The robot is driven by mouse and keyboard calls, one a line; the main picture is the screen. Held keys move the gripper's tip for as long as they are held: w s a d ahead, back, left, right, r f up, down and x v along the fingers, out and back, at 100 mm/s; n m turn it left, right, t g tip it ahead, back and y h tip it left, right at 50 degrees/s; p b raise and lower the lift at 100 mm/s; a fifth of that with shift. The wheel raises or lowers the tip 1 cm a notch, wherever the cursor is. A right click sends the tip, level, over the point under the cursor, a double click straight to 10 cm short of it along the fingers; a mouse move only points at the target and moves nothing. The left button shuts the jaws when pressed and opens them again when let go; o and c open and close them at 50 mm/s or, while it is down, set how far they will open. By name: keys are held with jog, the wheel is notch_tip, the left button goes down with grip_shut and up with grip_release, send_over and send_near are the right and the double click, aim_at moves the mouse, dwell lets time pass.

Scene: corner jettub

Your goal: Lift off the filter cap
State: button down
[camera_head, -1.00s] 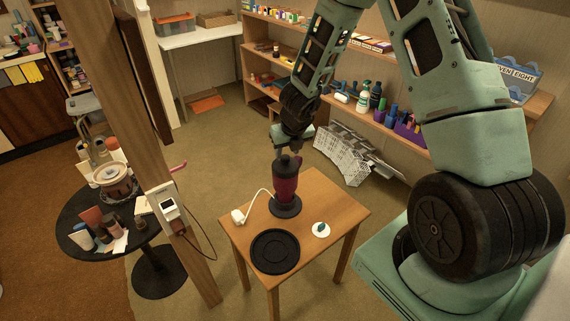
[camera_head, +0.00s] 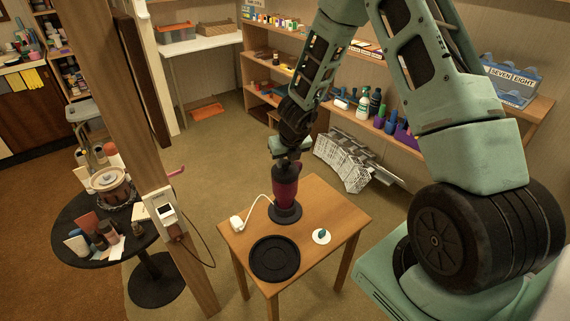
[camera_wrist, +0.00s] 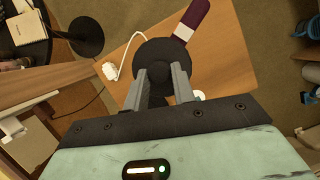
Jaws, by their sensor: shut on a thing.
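A dark red filter body (camera_head: 285,187) stands upright on a round black base on the small wooden table. Its dark round cap (camera_wrist: 158,62) shows from above in the wrist view, between my fingers. My gripper (camera_wrist: 160,76) points down from above and is shut on the cap; it also shows at the top of the body in the head view (camera_head: 287,160). In the wrist view a dark red part with a white band (camera_wrist: 187,28) reaches out to the upper right. The cap appears to sit on the body; the seam between them is hidden.
The wooden table (camera_head: 322,197) also holds a black round dish (camera_head: 274,259), a white disc with a teal knob (camera_head: 321,236) and a white plug (camera_head: 237,222) with a cable. A wooden post (camera_head: 167,170) and a black round table (camera_head: 75,247) stand left. Shelves line the back.

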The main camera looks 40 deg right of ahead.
aim_at(286, 162)
jog(key=shift+r+p, duration=2.75)
jog(key=shift+r, duration=0.3)
